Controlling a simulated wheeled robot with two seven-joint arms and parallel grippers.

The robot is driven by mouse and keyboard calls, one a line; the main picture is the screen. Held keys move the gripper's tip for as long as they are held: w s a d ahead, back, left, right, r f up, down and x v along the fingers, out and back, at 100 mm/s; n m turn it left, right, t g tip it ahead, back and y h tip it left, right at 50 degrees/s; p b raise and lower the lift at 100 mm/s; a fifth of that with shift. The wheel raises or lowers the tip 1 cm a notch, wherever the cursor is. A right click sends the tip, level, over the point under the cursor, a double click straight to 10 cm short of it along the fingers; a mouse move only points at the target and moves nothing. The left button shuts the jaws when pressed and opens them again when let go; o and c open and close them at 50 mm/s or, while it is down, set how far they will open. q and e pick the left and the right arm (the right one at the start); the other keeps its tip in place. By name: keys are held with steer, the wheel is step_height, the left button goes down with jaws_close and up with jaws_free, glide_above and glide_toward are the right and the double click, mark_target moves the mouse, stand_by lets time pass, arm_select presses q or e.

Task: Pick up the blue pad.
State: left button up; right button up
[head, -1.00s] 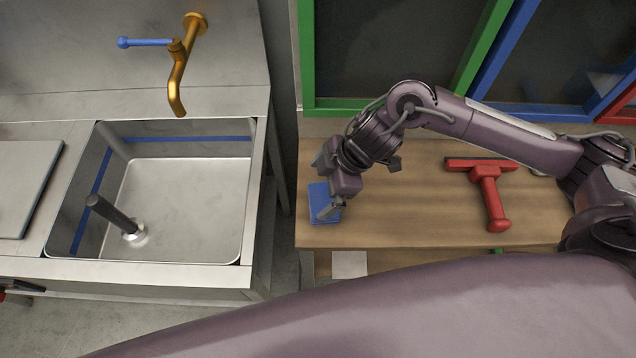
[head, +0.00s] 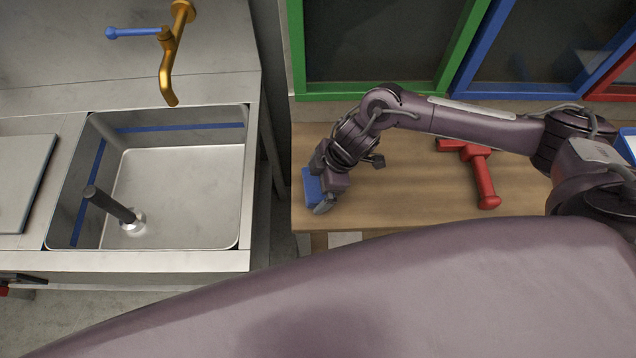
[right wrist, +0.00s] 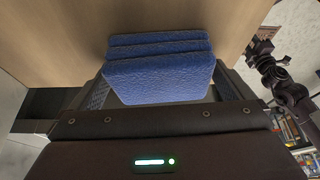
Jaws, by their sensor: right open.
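The blue pad (head: 310,187) is at the left end of the wooden bench, mostly covered by my right gripper (head: 319,192) in the head view. In the right wrist view, blue pads (right wrist: 160,80) with a rough surface show as a layered stack of three edges. My right gripper (right wrist: 165,88) is open, with one finger on each side of the blue stack. Whether the fingers touch it, I cannot tell.
A red squeegee-like tool (head: 482,180) lies on the wooden bench (head: 410,190) right of the gripper. A steel sink (head: 185,190) with a brass tap (head: 168,70) stands to the left, past a gap. Green and blue frames (head: 375,92) stand behind the bench.

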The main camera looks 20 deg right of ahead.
steer(key=c, duration=0.8)
steer(key=shift+r, duration=0.1)
